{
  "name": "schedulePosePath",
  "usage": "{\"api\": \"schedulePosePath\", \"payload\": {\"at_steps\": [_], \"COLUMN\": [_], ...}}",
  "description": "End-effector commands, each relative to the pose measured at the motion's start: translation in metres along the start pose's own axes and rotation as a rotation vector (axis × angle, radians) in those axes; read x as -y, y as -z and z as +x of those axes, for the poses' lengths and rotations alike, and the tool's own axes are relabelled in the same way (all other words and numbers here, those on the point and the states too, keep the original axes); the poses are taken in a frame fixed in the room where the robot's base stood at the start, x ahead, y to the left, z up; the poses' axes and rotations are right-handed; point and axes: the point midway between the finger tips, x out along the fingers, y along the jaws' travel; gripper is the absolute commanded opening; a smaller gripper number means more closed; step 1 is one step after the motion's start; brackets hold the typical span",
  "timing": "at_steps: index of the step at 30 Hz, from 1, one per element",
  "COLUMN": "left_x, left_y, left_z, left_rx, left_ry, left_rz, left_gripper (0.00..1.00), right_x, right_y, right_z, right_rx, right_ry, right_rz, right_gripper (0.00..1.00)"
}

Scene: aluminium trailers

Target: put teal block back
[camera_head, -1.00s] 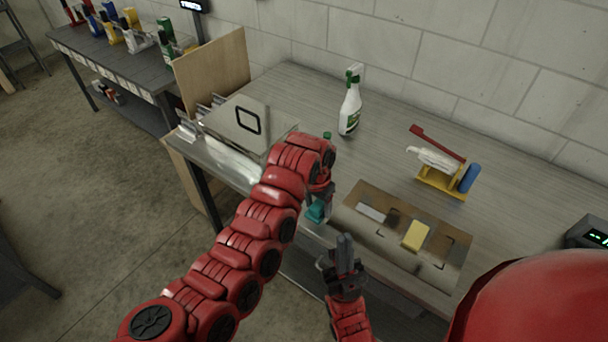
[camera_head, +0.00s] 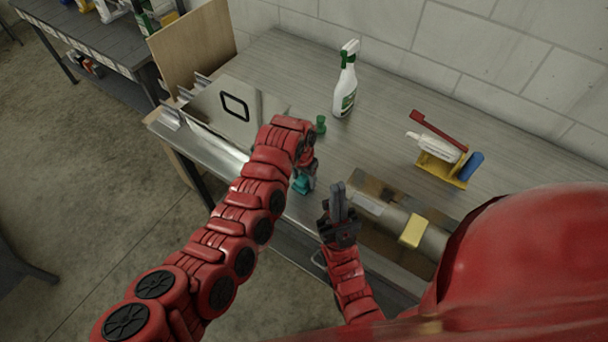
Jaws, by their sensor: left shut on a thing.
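The teal block (camera_head: 301,184) is in my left gripper (camera_head: 306,176), at the front edge of the workbench and left of the wooden board. My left wrist hides part of the block and the fingers. The wooden board (camera_head: 376,187) has dark recesses and lies at the bench front. A yellow block (camera_head: 413,231) and a pale grey block (camera_head: 368,203) sit on it. My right gripper (camera_head: 338,203) points up in front of the board's left end, its fingers close together with nothing seen between them.
A spray bottle (camera_head: 345,82) stands at the back, with a small green object (camera_head: 320,124) in front of it. A metal panel with a black square outline (camera_head: 235,106) is at the left. A yellow holder (camera_head: 440,168) stands right. The bench middle is clear.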

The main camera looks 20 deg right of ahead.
Motion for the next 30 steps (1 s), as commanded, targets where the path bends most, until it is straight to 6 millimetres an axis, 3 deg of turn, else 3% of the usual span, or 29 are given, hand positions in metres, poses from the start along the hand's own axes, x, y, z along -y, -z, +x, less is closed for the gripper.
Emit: {"api": "schedulePosePath", "payload": {"at_steps": [5,6,10,23,30], "left_x": [0.0,0.0,0.0,0.0,0.0], "left_y": [-0.001,0.0,0.0,0.001,0.002], "left_z": [0.006,0.004,0.004,-0.003,-0.037], "left_rx": [-0.001,-0.001,-0.001,-0.002,-0.009], "left_ry": [0.0,0.0,0.0,0.001,0.002], "left_rz": [0.0,0.0,0.0,0.001,-0.001], "left_gripper": [0.1,0.69,0.92,0.92,0.92], "right_x": [0.0,0.0,0.0,0.0,0.001], "right_y": [-0.001,-0.001,-0.001,0.0,-0.003], "right_z": [-0.005,-0.003,-0.003,-0.002,-0.018], "right_rx": [0.0,0.0,0.0,0.0,0.0], "right_ry": [0.0,0.0,0.0,0.0,0.0], "right_rz": [0.0,0.0,0.0,0.0,0.0], "right_gripper": [0.0,0.0,0.0,0.0,0.0]}}
